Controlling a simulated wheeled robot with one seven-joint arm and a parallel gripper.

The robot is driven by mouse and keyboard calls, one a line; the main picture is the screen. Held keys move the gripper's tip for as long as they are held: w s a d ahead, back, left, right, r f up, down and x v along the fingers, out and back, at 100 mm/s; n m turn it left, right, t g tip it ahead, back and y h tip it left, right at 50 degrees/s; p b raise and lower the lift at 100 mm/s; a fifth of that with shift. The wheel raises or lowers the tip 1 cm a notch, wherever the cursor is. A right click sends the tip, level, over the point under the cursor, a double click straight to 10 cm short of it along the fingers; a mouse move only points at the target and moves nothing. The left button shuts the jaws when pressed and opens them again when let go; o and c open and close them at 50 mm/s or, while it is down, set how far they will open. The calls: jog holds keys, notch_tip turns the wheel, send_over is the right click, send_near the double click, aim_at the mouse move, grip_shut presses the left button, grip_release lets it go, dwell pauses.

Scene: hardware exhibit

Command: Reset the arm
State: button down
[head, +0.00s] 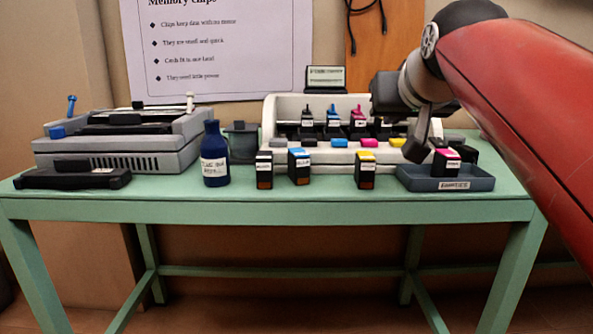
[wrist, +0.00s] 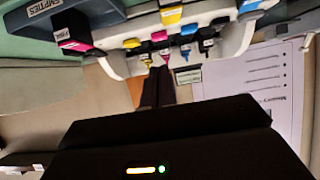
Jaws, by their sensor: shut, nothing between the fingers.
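My red and grey arm comes in from the right of the head view. My gripper (head: 418,145) hangs over the right part of the green table, above the blue tray labelled "EMPTIES" (head: 440,185) and in front of the white printer (head: 285,118). It is shut and empty. In the wrist view the closed dark fingers of my gripper (wrist: 158,86) point toward the printer, which appears upside down. The magenta-labelled cartridge (head: 446,163) stands in the tray, close below and right of the fingers. I cannot tell the exact gap.
Black (head: 264,170), blue (head: 299,167) and yellow (head: 366,170) cartridges stand along the table's front. A blue bottle (head: 214,155) stands left of them. A grey machine (head: 125,140) and a black flat part (head: 72,175) occupy the left. Space above the table's left half is open.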

jog(key=s+f+g+p, duration=0.3)
jog(key=s+f, duration=0.7)
jog(key=f, duration=0.3)
jog(key=s+f+g+p, duration=0.3)
jog(key=s+f+p, duration=0.1)
jog(key=s+f, duration=0.7)
notch_tip(320, 180, down, 3)
jog(key=shift+g, duration=0.4)
